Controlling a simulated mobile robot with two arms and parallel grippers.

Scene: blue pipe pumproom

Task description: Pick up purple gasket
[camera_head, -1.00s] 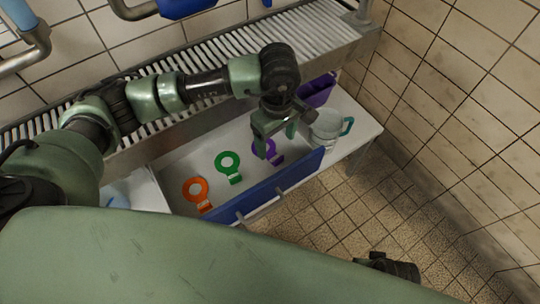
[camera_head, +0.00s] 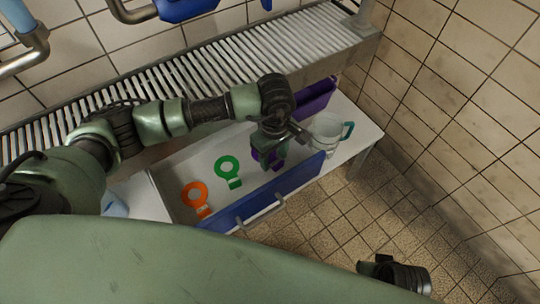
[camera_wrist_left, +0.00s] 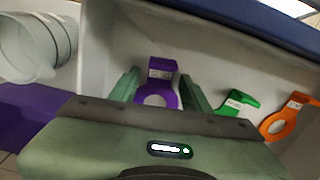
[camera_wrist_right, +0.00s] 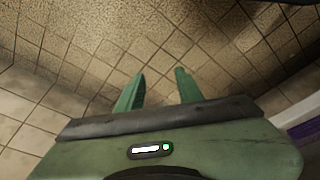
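The purple gasket (camera_wrist_left: 162,72) lies in the open drawer, a ring with a labelled tab. In the left wrist view it sits between the fingers of my left gripper (camera_wrist_left: 160,88), which is open. In the head view my left gripper (camera_head: 268,160) is lowered over the gasket and hides most of it; only bits of purple (camera_head: 257,154) show. I cannot tell whether the fingers touch it. My right gripper (camera_wrist_right: 157,88) is open and empty above the tiled floor.
A green gasket (camera_head: 228,168) and an orange gasket (camera_head: 196,194) lie to the left in the same drawer, behind its blue front (camera_head: 265,192). A clear jug (camera_head: 326,130) with a teal handle and a purple bin (camera_head: 316,97) stand at the right. A slatted shelf (camera_head: 200,80) runs behind.

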